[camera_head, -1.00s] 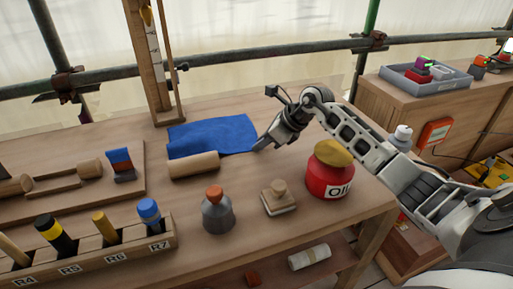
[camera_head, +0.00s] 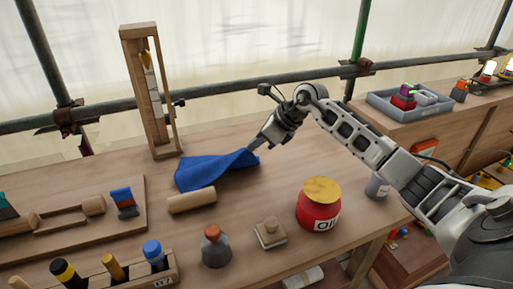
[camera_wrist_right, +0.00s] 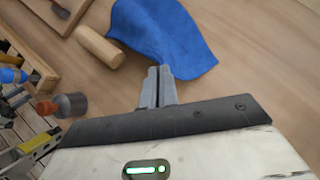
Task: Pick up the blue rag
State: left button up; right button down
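The blue rag (camera_head: 212,170) lies on the wooden workbench (camera_head: 320,150), with its right corner raised and creased up towards my right gripper (camera_head: 257,145). In the right wrist view the rag (camera_wrist_right: 165,35) spreads out from the fingertips. The right gripper (camera_wrist_right: 159,72) has its two fingers together, pinching the rag's near edge. The pinched edge itself is mostly hidden between the fingers. My left gripper is in neither view.
A wooden roller (camera_head: 192,200) lies along the rag's front edge. A red oil can (camera_head: 318,210), a grey bottle (camera_head: 215,248) and a small wooden block (camera_head: 270,233) stand in front. A wooden upright frame (camera_head: 150,95) stands behind left. Scaffold poles run behind.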

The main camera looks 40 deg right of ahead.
jog(key=shift+r, duration=0.35)
notch_tip(320, 180, up, 27)
jog(key=p, duration=0.3)
jog(key=shift+p, duration=0.3)
dwell(0.3)
